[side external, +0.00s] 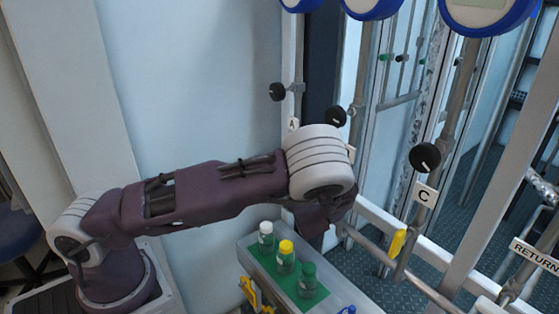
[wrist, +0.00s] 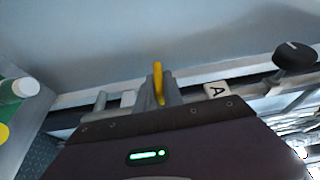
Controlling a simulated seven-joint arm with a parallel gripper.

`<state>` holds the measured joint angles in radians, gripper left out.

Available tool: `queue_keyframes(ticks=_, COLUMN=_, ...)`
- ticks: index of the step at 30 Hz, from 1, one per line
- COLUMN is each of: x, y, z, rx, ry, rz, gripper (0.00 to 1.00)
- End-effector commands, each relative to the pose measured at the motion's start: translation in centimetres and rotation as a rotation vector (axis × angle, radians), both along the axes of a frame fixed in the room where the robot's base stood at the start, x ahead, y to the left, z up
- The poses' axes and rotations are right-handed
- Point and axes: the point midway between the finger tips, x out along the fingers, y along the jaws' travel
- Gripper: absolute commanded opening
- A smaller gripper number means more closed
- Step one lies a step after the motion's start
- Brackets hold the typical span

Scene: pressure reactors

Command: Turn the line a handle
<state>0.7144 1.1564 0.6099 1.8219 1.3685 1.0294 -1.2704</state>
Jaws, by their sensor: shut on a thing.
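The line A handle (wrist: 158,72) is a yellow lever in the wrist view, seen upright between the fingers of my gripper (wrist: 161,95). My gripper is shut on it. The label A (wrist: 215,90) is just to the right of the fingers. In the side external view the label A (side external: 293,123) is on the left post, but my wrist and the dark hand hide the line A handle and my fingertips. The hand is low, in front of the pipes. How far the handle is turned cannot be told.
Black knobs (side external: 278,92) (side external: 425,157) stick out from the posts above the labels. The yellow line C handle (side external: 398,243) is on the right pipe. A grey bench (side external: 247,257) with several bottles on a green mat stands below my forearm. A RETURN label (side external: 535,255) is far right.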

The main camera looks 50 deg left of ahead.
Motion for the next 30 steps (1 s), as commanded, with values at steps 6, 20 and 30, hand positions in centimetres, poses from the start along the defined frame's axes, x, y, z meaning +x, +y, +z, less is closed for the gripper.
queue_keyframes(ticks=6, x=-0.22, y=0.34, z=0.13, rx=0.04, ry=-0.001, rz=0.01, gripper=0.0)
queue_keyframes(ticks=20, x=-0.27, y=0.41, z=0.11, rx=0.044, ry=-0.001, rz=0.013, gripper=0.2)
queue_keyframes(ticks=30, x=-0.13, y=0.16, z=0.02, rx=0.039, ry=0.0, rz=0.006, gripper=0.34)
